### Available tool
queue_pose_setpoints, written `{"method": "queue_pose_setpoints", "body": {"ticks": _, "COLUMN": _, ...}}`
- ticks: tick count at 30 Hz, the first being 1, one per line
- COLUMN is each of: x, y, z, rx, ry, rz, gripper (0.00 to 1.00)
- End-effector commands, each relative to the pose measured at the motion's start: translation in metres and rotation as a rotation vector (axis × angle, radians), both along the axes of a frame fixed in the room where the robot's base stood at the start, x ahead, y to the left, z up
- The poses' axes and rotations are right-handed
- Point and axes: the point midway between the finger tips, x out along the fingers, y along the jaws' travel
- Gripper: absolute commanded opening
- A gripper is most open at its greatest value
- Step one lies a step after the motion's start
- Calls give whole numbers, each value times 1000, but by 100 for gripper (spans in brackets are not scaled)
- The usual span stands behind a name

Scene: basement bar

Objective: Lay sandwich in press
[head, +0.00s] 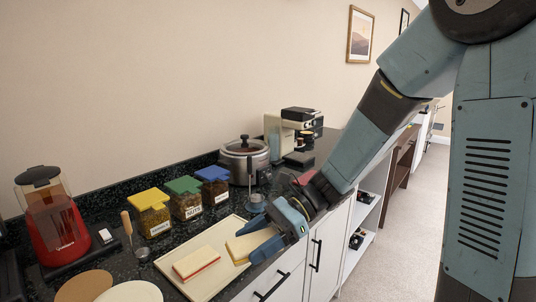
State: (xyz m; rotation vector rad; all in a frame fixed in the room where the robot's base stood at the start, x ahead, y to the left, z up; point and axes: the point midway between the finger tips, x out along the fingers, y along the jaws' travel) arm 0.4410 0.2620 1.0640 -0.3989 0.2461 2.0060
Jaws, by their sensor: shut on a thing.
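A pale tray (214,286) lies on the dark counter. One sandwich (196,263), pale bread with a reddish layer, lies on it. My gripper (255,240) is over the right side of the tray, its blue fingers shut on a second, yellowish sandwich (238,248). The fingers partly cover this sandwich. I cannot tell whether it is lifted off the tray. I cannot make out a sandwich press for certain; a dark object at the left edge is cut off.
Behind the tray stand jars with yellow (152,213), green (187,199) and blue (213,187) lids. A slow cooker (244,162) and coffee machine (288,137) stand farther back. A red blender (58,232) and two round flat boards (86,287) are at left.

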Motion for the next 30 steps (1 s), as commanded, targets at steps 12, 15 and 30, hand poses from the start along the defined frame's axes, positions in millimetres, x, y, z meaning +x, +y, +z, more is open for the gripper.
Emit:
{"method": "queue_pose_setpoints", "body": {"ticks": 12, "x": 166, "y": -27, "z": -29, "rx": -4, "ry": 4, "rz": -634, "gripper": 34}}
{"method": "queue_pose_setpoints", "body": {"ticks": 15, "x": 205, "y": -47, "z": -41, "rx": -4, "ry": 4, "rz": -794, "gripper": 34}}
{"method": "queue_pose_setpoints", "body": {"ticks": 30, "x": 339, "y": -193, "z": -105, "rx": -6, "ry": 1, "rz": -1490, "gripper": 34}}
